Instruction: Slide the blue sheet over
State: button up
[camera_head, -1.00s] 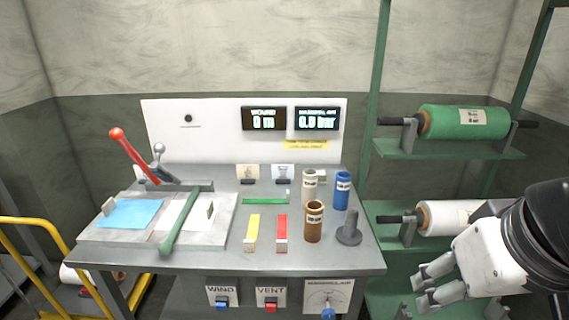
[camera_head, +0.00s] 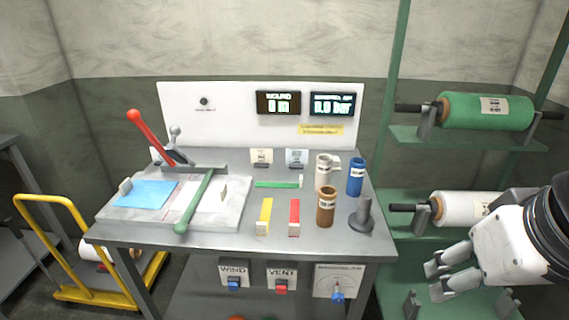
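The blue sheet (camera_head: 146,194) lies flat on the left part of a pale board (camera_head: 228,219) on the table. A white sheet (camera_head: 190,196) lies on the board to its right, partly behind a green bar (camera_head: 194,203) that crosses the board. A small upright tab (camera_head: 125,187) stands at the blue sheet's left edge. My gripper (camera_head: 434,279) is at the lower right, well away from the sheet and beside the green rack. Its fingers are spread apart with nothing seen between them.
A red-knobbed lever (camera_head: 150,137) rises behind the board. Brown (camera_head: 326,207), cream (camera_head: 322,172) and blue (camera_head: 356,177) cylinders and a grey peg (camera_head: 363,217) stand on the table's right side. Rolls (camera_head: 487,110) sit on the rack. A yellow cart (camera_head: 38,199) stands at left.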

aim_at(148, 194)
jog(key=u, duration=1.25)
jog(key=i+j+z, duration=0.1)
jog(key=z, duration=0.45)
jog(key=i+j+z, duration=0.3)
jog(key=j, duration=0.3)
jog(key=i+j+z, duration=0.15)
jog(key=j, duration=0.2)
jog(key=i+j+z, duration=0.2)
jog(key=j, duration=0.15)
jog(key=i+j, duration=0.1)
jog(key=j, duration=0.25)
jog(key=i+j, duration=0.15)
jog(key=j, duration=0.2)
jog(key=i+j, duration=0.1)
jog(key=j, duration=0.25)
jog(key=i+j, duration=0.1)
jog(key=j, duration=0.25)
jog(key=i+j, duration=0.1)
jog(key=j, duration=0.25)
jog(key=i+z, duration=0.05)
